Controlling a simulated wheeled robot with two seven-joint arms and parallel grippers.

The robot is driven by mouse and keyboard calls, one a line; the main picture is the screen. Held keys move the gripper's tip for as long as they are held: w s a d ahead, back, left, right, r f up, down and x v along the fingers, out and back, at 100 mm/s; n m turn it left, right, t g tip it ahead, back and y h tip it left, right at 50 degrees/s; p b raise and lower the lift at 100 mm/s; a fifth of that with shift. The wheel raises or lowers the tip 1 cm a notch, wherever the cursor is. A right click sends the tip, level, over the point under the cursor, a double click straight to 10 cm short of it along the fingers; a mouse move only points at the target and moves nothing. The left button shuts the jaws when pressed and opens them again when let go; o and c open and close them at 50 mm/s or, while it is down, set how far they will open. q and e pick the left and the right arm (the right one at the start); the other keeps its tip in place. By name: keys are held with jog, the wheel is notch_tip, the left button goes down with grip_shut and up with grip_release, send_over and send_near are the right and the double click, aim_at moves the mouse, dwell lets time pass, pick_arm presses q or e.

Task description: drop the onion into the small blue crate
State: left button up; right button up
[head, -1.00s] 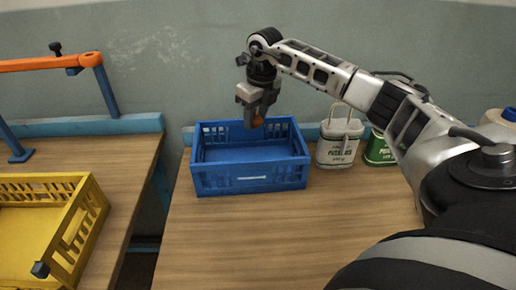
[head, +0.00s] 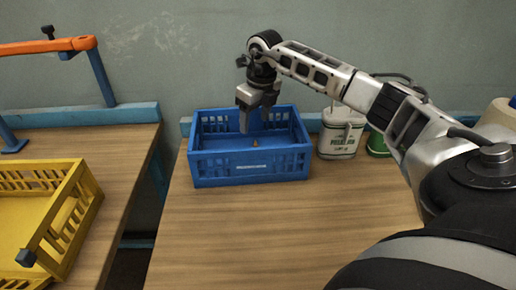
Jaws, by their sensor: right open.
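The blue crate (head: 250,166) stands on the wooden table against the back wall. My right gripper (head: 255,122) points down over the crate, its jaws open and apart, the fingertips at about the height of the rim. A small brownish thing, apparently the onion (head: 256,143), shows low inside the crate below the fingers. Most of it is hidden by the front wall, and it is apart from the fingers. My left gripper is out of view.
A white sack-labelled container (head: 340,134) and a green one (head: 377,145) stand right of the crate. A yellow crate (head: 85,215) is on the left table, with an orange bar (head: 40,47) behind it. The table front is clear.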

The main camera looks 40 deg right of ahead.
jog(key=shift+r, duration=0.1)
notch_tip(320, 180, up, 16)
jog(key=s, duration=0.2)
jog(key=shift+s+f, duration=0.2)
jog(key=shift+d, duration=0.1)
